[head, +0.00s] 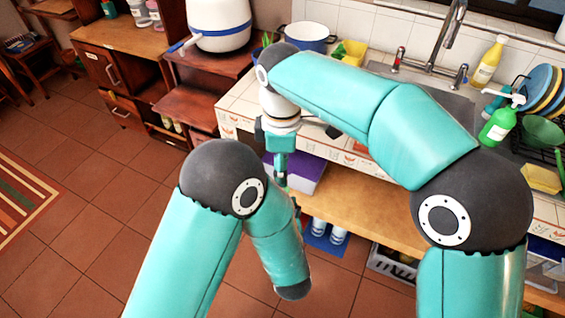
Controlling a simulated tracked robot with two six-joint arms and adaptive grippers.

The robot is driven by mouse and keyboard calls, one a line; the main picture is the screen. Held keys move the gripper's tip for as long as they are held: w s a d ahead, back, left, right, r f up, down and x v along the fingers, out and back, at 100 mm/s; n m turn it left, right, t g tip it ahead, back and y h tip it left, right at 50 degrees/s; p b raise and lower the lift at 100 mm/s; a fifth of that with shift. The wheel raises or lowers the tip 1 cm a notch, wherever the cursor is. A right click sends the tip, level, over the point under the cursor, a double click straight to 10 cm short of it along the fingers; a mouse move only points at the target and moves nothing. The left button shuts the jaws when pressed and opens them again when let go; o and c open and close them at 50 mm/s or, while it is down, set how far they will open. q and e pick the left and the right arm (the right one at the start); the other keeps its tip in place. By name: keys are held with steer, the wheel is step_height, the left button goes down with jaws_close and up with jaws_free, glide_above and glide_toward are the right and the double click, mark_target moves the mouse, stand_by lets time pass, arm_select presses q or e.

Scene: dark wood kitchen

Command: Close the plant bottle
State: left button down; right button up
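A green spray bottle (497,128) with a white spray head stands upright beside the sink at the right. A yellow bottle (487,64) stands upright behind the sink. I cannot tell for sure which one is the plant bottle, and no separate cap is clear. My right gripper (281,178) points down at the counter's front edge, far to the left of both bottles. Its fingers are small and partly hidden behind my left arm, and I see nothing clearly held. My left arm folds downward in the lower middle, and its gripper does not show.
The sink (425,88) with its tap lies left of the green bottle. A dish rack with plates (545,90), a green bowl (541,133) and a yellow sponge (541,178) crowd the right. Open tiled floor (90,230) lies left.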

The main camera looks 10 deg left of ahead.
steer(key=shift+f, duration=0.2)
steer(key=shift+f, duration=3.85)
jaws_close()
steer(key=m, duration=1.2)
steer(key=shift+o, duration=0.3)
jaws_free()
